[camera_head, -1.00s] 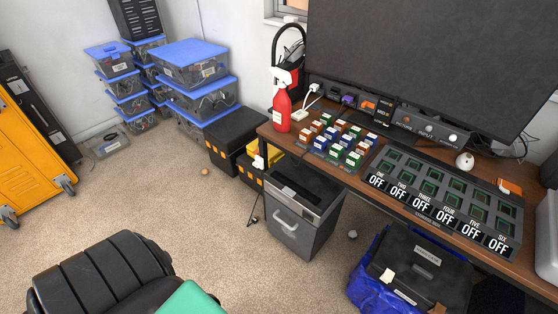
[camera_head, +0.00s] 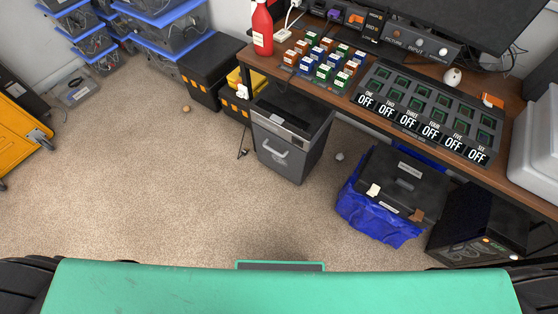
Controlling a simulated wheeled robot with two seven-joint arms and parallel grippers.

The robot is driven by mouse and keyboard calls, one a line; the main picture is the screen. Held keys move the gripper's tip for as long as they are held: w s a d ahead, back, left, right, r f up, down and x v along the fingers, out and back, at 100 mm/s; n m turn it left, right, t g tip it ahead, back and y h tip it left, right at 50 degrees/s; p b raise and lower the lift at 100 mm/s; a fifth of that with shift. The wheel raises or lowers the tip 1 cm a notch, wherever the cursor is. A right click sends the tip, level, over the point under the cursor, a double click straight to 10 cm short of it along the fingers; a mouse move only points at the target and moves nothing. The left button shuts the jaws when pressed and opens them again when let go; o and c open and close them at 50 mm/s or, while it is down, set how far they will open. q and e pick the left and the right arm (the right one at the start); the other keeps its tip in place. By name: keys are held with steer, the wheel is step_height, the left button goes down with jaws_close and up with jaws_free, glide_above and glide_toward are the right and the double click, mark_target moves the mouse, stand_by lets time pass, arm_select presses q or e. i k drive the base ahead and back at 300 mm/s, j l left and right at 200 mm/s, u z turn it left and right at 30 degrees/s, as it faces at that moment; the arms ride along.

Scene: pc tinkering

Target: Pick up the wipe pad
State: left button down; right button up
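I cannot make out a thing that is surely the wipe pad. A small orange item (camera_head: 492,100) lies at the right end of the wooden desk, behind the switch panel; it is too small to tell what it is. Neither of my grippers shows in the head view.
The desk (camera_head: 515,108) holds a panel of switches (camera_head: 425,112) and several coloured blocks (camera_head: 321,62). Under it are a grey bin (camera_head: 288,152), a black case on blue cloth (camera_head: 383,221) and a black computer case (camera_head: 480,225). Carpet (camera_head: 150,190) is clear at centre left.

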mark_target(280, 36)
steer(key=i+j+z, duration=0.1)
steer(key=z, duration=0.35)
steer(key=j+z, duration=0.15)
steer(key=z, duration=0.25)
steer(key=i+j+z, duration=0.1)
steer(key=z, duration=0.35)
steer(key=j+z, duration=0.3)
steer(key=z, duration=0.15)
steer(key=j+z, duration=0.2)
steer(key=z, duration=0.25)
steer(key=j+z, duration=0.15)
steer(key=z, duration=0.25)
